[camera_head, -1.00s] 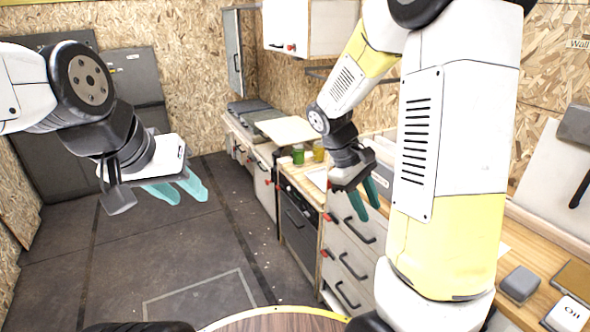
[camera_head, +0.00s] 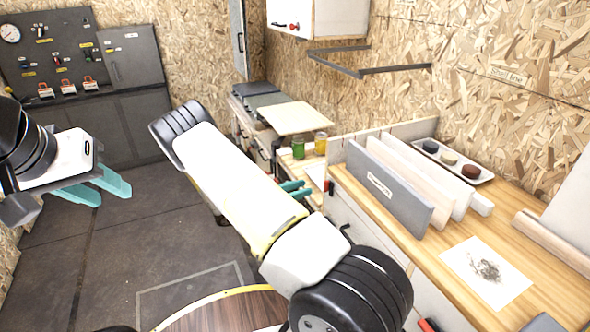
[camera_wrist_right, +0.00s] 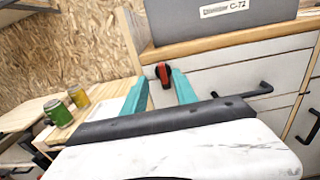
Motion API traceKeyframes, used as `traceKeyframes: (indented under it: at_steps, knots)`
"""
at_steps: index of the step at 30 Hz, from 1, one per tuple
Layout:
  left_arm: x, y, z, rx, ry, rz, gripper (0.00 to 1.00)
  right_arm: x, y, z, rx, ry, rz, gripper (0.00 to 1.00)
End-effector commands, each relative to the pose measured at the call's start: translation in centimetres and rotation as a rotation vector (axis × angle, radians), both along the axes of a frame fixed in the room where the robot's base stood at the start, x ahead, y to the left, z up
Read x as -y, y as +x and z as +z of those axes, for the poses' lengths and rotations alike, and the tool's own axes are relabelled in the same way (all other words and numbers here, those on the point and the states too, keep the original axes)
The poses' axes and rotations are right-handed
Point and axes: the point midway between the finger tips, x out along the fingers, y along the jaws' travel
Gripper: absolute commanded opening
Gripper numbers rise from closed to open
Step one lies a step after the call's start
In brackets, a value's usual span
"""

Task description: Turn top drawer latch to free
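The top drawer latch (camera_wrist_right: 163,73), red with a dark part, sits at the upper left of the pale drawer front (camera_wrist_right: 225,85) in the right wrist view. My right gripper (camera_wrist_right: 159,80) is open, its teal fingers on either side of the latch in that view. I cannot tell whether they touch it. In the head view a red and black latch (camera_head: 328,187) shows at the cabinet corner, just right of my right gripper's fingertips (camera_head: 297,188), partly hidden by my right arm. My left gripper (camera_head: 108,190) is open and empty, over the floor at left.
A wooden worktop (camera_head: 430,250) carries a grey panel (camera_head: 390,190), pale boards and a tray (camera_head: 455,165). A green jar (camera_head: 298,147) and a yellow jar (camera_head: 320,143) stand on the lower counter. Black drawer handles (camera_wrist_right: 250,91) stick out. The floor (camera_head: 140,240) at left is clear.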

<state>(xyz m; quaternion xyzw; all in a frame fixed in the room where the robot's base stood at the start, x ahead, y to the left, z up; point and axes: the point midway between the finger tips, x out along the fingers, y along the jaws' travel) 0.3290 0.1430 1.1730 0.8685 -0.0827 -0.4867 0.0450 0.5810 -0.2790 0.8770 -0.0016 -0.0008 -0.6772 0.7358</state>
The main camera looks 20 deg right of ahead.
Motion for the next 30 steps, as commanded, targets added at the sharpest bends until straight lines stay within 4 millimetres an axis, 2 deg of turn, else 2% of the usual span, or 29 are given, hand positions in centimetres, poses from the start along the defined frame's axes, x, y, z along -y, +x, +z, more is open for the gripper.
traceKeyframes:
  at_steps: [6, 12, 17, 24, 30]
  knots:
    - [0.0, 0.0, 0.0, 0.000, 0.000, 0.000, 0.36, 3.5, 0.1, 0.0, 0.000, 0.001, -0.007, 0.35]
    - [0.0, 0.0, 0.0, 0.000, 0.000, 0.000, 0.36, 6.2, 0.4, 0.0, 0.002, 0.002, -0.005, 0.35]
    - [0.0, 0.0, 0.0, 0.000, 0.000, 0.000, 0.36, 7.1, 0.4, 0.1, 0.002, 0.002, -0.005, 0.35]
    - [0.0, 0.0, 0.0, 0.000, 0.000, 0.000, 0.36, 7.2, 0.5, 0.0, 0.002, 0.003, -0.004, 0.35]
    - [0.0, 0.0, 0.0, 0.000, 0.000, 0.000, 0.36, 7.2, 0.5, 0.0, 0.002, 0.003, -0.004, 0.00]
